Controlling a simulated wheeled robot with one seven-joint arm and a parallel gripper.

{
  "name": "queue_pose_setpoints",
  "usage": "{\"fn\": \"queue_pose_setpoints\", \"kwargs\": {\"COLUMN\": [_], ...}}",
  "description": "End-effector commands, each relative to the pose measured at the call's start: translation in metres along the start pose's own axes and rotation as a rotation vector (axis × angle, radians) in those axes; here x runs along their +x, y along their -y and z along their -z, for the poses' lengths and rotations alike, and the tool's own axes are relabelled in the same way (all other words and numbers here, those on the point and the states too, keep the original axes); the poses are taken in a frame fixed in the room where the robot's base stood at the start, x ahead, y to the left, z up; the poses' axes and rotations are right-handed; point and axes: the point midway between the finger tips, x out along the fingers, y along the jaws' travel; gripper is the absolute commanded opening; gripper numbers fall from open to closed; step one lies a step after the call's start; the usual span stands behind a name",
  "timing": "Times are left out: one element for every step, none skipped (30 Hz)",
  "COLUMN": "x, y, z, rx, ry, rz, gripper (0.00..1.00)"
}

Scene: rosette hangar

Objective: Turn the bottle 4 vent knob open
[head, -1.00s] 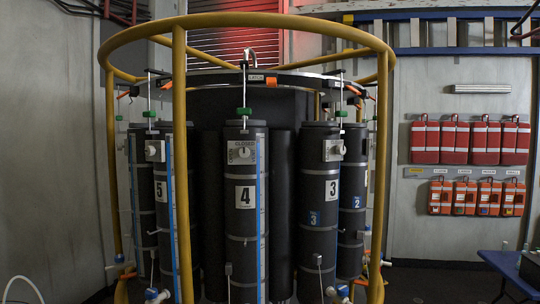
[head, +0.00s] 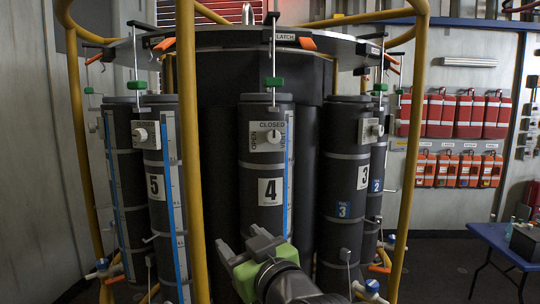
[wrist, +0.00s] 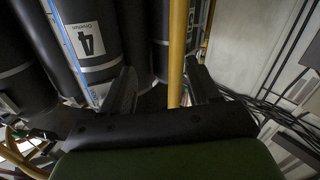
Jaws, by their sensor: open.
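Bottle 4 (head: 258,219) is a dark grey upright cylinder with a white "4" label (head: 270,191). Its vent knob (head: 273,136) is small and white, on a plate near the top marked OPEN, CLOSED and VENT. Which mark the knob points at is too small to tell. My gripper (head: 242,243) is open and empty, low in front of the bottle, well below the knob. In the wrist view, my gripper (wrist: 160,86) has its fingers spread, with bottle 4 (wrist: 70,58) tilted at the left. The knob is outside the wrist view.
A yellow post (head: 187,150) stands left of bottle 4, under a yellow ring. Bottle 5 (head: 162,240) is at left, bottle 3 (head: 337,235) at right. A green clamp (head: 274,82) and rod rise above bottle 4. A blue table (head: 492,235) stands at right.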

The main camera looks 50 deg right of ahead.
Motion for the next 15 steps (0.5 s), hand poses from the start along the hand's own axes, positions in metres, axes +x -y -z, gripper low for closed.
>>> {"fn": "queue_pose_setpoints", "kwargs": {"x": [0.0, -0.003, -0.007, -0.012, -0.016, -0.021, -0.023, -0.024, -0.022, -0.019, -0.016, -0.009, -0.003, 0.004, 0.013], "y": [-0.033, -0.051, -0.073, -0.086, -0.097, -0.107, -0.112, -0.115, -0.117, -0.119, -0.119, -0.121, -0.123, -0.125, -0.129], "z": [0.021, 0.032, 0.046, 0.054, 0.061, 0.068, 0.071, 0.074, 0.076, 0.077, 0.079, 0.082, 0.084, 0.087, 0.091], "rx": [-0.023, -0.042, -0.067, -0.085, -0.099, -0.114, -0.122, -0.127, -0.13, -0.13, -0.13, -0.129, -0.13, -0.13, -0.13], "ry": [-0.081, -0.133, -0.196, -0.235, -0.267, -0.298, -0.313, -0.324, -0.329, -0.33, -0.329, -0.327, -0.326, -0.325, -0.325], "rz": [-0.088, -0.139, -0.205, -0.247, -0.283, -0.317, -0.335, -0.345, -0.35, -0.35, -0.349, -0.347, -0.346, -0.346, -0.346], "gripper": [0.61, 0.61, 0.61, 0.61, 0.61, 0.61, 0.61, 0.61, 0.61, 0.61, 0.61, 0.61, 0.61, 0.61, 0.61]}}
